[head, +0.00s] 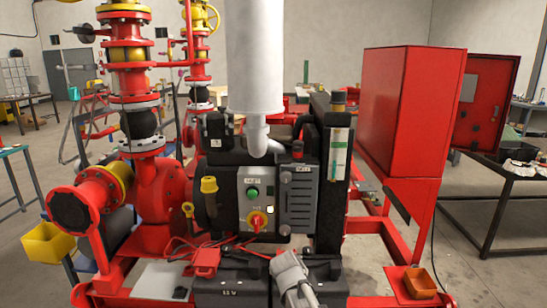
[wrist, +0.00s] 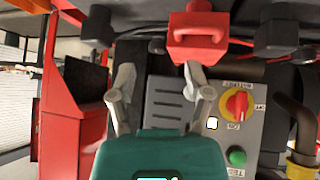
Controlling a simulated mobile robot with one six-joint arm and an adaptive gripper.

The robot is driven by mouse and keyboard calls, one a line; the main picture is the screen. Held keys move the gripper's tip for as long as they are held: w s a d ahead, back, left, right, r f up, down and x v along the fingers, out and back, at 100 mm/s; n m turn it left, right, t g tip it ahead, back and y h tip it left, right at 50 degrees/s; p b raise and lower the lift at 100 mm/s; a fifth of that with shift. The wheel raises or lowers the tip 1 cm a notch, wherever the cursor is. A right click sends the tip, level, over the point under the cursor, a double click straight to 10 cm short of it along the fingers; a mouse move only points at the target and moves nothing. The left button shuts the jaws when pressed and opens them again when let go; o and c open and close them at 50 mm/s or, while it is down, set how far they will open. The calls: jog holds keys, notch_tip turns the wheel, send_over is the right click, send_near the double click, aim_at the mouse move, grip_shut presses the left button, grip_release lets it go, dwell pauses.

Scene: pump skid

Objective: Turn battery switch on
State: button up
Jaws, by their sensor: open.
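The battery switch is a red knob on a yellow disc (head: 257,221), low on the grey control panel (head: 243,200). In the wrist view the switch (wrist: 237,103) shows upside down, right of my gripper (wrist: 160,98). My gripper's two grey fingers are spread wide with nothing between them, in front of the panel's slotted left part. They are apart from the switch and do not cover it. Labels stand around the knob; which one it points to is too small to tell. A green button (head: 252,192) sits above the switch in the head view.
A red block with a handle (wrist: 198,38) stands just beyond my fingers in the wrist view. Black batteries (head: 236,288) lie below the panel, with red cables and a red clamp (head: 205,262).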

jog(key=s+d+g+y+p, duration=0.1)
jog(key=s+d+g, duration=0.3)
jog(key=s, duration=0.5)
jog(key=s+d+n+g+y+p, duration=0.1)
jog(key=s+d+g+p, duration=0.2)
jog(key=s, duration=0.6)
jog(key=shift+s+d+r+n+g+y+p, duration=0.3)
jog(key=shift+d+g+y, duration=0.1)
jog(key=shift+d, duration=0.85)
